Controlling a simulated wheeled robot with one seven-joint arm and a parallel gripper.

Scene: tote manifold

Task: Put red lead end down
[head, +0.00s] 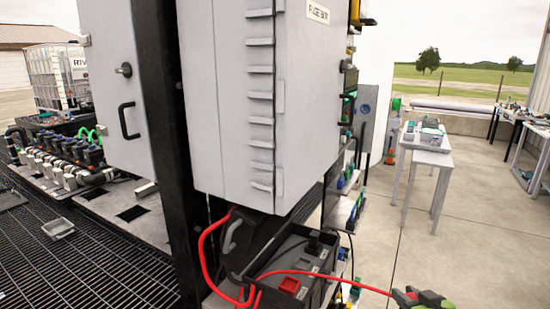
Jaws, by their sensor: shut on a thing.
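The red lead (330,275) runs from beside a dark battery box, across its top and out to the lower right. Another red stretch loops up at the left of the box. The lead's far end (410,295) is a small red and dark piece at the bottom edge. My gripper (422,298), showing only as a dark and green tip cut off by the frame, is shut on this end and holds it out to the right of the box. The battery box (262,270) has a red square (290,285) on top.
A tall grey cabinet (240,100) stands just above and behind the box. A row of valves (60,155) and dark grating (80,260) lie to the left. A white table (425,155) stands at the right, with clear concrete floor (480,240) before it.

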